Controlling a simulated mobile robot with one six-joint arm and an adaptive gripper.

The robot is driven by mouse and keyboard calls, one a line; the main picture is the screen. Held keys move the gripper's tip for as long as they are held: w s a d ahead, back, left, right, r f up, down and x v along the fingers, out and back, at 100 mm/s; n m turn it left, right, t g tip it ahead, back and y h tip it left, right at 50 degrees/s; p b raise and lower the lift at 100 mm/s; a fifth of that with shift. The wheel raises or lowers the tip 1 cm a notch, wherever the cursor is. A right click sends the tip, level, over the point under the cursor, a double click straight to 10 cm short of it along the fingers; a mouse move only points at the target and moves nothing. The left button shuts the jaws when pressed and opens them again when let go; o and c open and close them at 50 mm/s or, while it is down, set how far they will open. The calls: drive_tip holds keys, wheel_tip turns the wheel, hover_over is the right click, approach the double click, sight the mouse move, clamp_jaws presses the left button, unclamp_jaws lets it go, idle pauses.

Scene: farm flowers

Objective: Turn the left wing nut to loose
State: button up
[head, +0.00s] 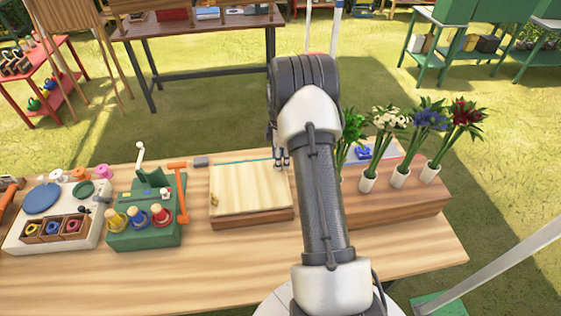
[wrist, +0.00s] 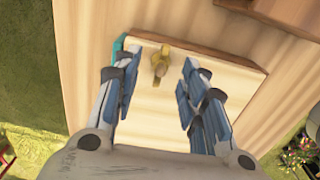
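A pale wooden flower press (head: 248,188) lies on the table in the head view, with a teal layer along its far edge. Its top board (wrist: 160,105) fills the middle of the wrist view. One brass wing nut (wrist: 160,66) stands near the board's upper edge there. My gripper (head: 281,155) is over the press's far right corner in the head view. In the wrist view its two fingers are apart, one on each side of the wing nut, with gaps between; I cannot tell their height above it.
A green stand (head: 147,220) with coloured spools and an orange-handled tool (head: 180,190) are left of the press. A white tray (head: 45,238) is farther left. Several flower vases (head: 368,182) stand close on the right, on a wooden block (head: 395,212). Bare table lies in front.

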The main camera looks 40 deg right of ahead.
wheel_tip(320, 180, up, 10)
idle(0.3)
idle(0.4)
